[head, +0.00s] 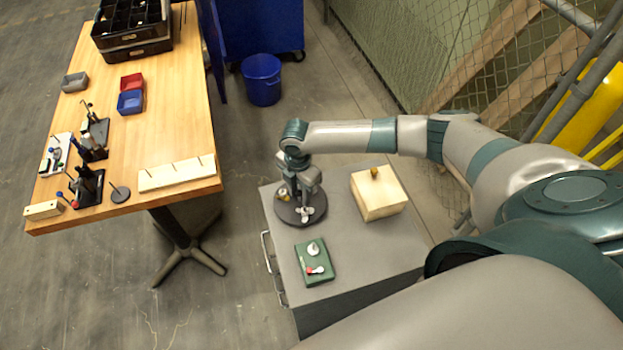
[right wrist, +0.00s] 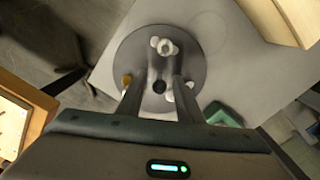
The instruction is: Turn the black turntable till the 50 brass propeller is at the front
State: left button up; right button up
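The black turntable (head: 291,215) is a dark round disc at the left of the grey cabinet top. It also fills the middle of the right wrist view (right wrist: 200,60). A pale metal propeller (head: 308,212) stands near its front edge and shows at the top of the disc in the wrist view (right wrist: 164,46). A brass-coloured piece (head: 282,194) sits at its left side (right wrist: 127,79). Another pale piece (right wrist: 187,87) is partly behind a finger. No size marks are readable. My right gripper (right wrist: 165,70) points down over the disc, fingers apart; contact is unclear. My left gripper is out of view.
A green tray (head: 322,270) with a pale cone-shaped piece and a red-tipped piece lies in front of the turntable. A wooden box (head: 379,205) with a brass knob stands to its right. A wooden workbench (head: 170,100) is at the left, across a floor gap.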

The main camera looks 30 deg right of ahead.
aim_at(300, 191)
notch_tip(300, 191, up, 6)
jog(key=p, duration=0.5)
jog(key=shift+p, duration=0.3)
jog(key=shift+r+p, duration=0.3)
jog(key=shift+r, duration=1.2)
